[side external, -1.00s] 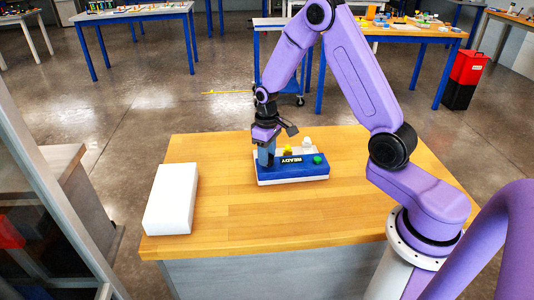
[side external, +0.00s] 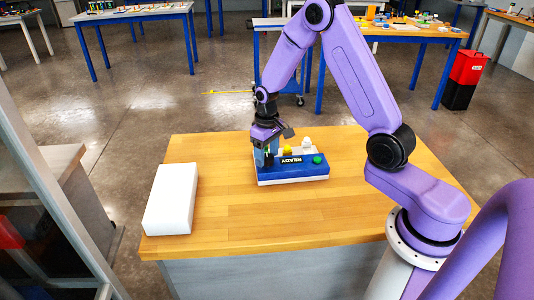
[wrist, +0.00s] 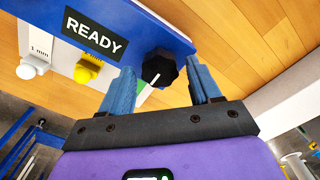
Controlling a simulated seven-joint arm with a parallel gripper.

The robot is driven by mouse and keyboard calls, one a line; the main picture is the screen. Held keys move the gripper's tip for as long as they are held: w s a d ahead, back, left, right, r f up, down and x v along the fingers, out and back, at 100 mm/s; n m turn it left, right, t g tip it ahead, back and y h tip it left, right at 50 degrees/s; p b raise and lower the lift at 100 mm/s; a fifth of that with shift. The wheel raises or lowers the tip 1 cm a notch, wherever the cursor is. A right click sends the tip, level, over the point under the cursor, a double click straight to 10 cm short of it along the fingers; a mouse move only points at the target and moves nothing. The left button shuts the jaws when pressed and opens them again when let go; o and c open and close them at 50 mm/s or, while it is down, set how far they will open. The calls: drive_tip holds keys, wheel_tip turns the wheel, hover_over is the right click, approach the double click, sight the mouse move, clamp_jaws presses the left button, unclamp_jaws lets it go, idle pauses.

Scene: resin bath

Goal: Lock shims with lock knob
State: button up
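The black lock knob (wrist: 160,68) with a white pointer line sits at one end of the blue panel (wrist: 130,22) marked READY. In the wrist view my gripper (wrist: 160,72) is open, one blue finger on each side of the knob, with a small gap visible on each side. In the side view my gripper (side external: 266,158) is low at the left end of the device (side external: 293,170) and mostly hides the knob. A white shim (wrist: 33,64) marked 1 mm and a yellow shim (wrist: 89,68) sit along the device's edge.
A green button (side external: 317,160) is at the device's right end. A white block (side external: 171,198) lies at the left of the wooden table (side external: 240,215). The table front is clear.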

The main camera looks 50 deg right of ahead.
sight(267, 157)
idle(0.3)
wheel_tip(267, 157, up, 17)
drive_tip(key=shift+r, duration=0.2)
idle(0.4)
drive_tip(key=s+a+n, duration=0.6)
drive_tip(key=s+a, duration=0.5)
drive_tip(key=s, duration=0.1)
drive_tip(key=s+f+n, duration=0.2)
drive_tip(key=s+n, duration=0.4)
drive_tip(key=s, duration=1.3)
drive_tip(key=shift+a+f, duration=0.15)
drive_tip(key=shift+f, duration=0.05)
drive_tip(key=shift+w, duration=0.1)
